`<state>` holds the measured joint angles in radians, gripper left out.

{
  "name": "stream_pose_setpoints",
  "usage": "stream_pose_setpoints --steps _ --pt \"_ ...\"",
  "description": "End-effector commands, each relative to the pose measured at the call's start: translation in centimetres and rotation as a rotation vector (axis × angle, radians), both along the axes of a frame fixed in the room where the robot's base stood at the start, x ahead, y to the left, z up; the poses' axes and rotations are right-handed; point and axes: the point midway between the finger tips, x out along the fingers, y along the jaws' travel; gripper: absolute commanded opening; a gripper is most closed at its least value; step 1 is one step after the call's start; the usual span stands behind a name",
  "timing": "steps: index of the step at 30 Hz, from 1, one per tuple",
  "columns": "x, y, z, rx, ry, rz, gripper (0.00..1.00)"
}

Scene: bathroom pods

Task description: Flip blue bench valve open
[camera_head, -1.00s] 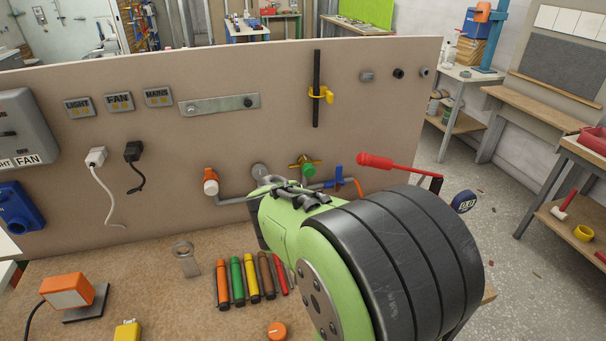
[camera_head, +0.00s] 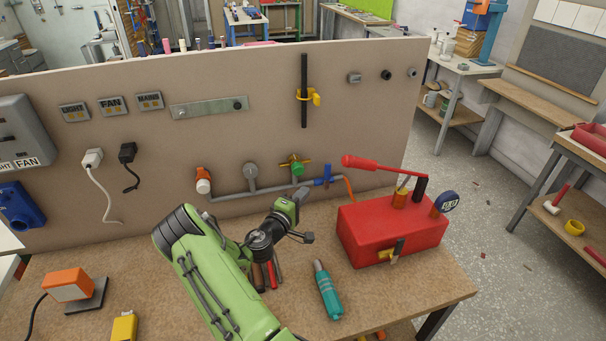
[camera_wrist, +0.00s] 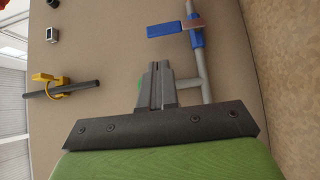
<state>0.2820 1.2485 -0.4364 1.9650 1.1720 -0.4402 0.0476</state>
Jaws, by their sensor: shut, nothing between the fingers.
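The blue valve (camera_head: 323,177) sits on the grey pipe along the lower part of the upright board. In the head view its blue handle stands upright, across the pipe. In the wrist view the blue handle (camera_wrist: 168,30) sticks out sideways from the pipe, above and a little right of the fingers. My gripper (camera_head: 301,194) is shut and empty, just left of and below the blue valve, apart from it. Its closed fingers (camera_wrist: 157,84) also show in the wrist view, in front of the pipe.
A green and yellow valve (camera_head: 296,167) is close by on the left, partly hidden by my fingers in the wrist view. A red pump box (camera_head: 385,232) with a long red lever (camera_head: 380,164) stands at right. A teal cylinder (camera_head: 327,290) lies on the bench.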

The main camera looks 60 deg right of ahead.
Motion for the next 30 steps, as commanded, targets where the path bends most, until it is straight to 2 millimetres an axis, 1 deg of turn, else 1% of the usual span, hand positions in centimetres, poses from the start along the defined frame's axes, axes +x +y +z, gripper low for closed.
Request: stream_pose_setpoints --steps 11,14,21,24,27,30 --pt "0.0 -0.3 -0.1 -0.005 0.007 0.005 0.00" --pt "0.0 -1.5 -0.1 -0.004 0.005 0.002 0.00" --pt "-0.1 -6.6 0.0 -0.006 0.003 0.002 0.00" --pt "-0.1 -8.3 0.0 -0.006 0.005 0.003 0.00" --pt "-0.1 -9.5 -0.1 -0.005 0.007 0.003 0.00" --pt "0.0 -10.0 -0.1 -0.004 0.008 0.004 0.00"
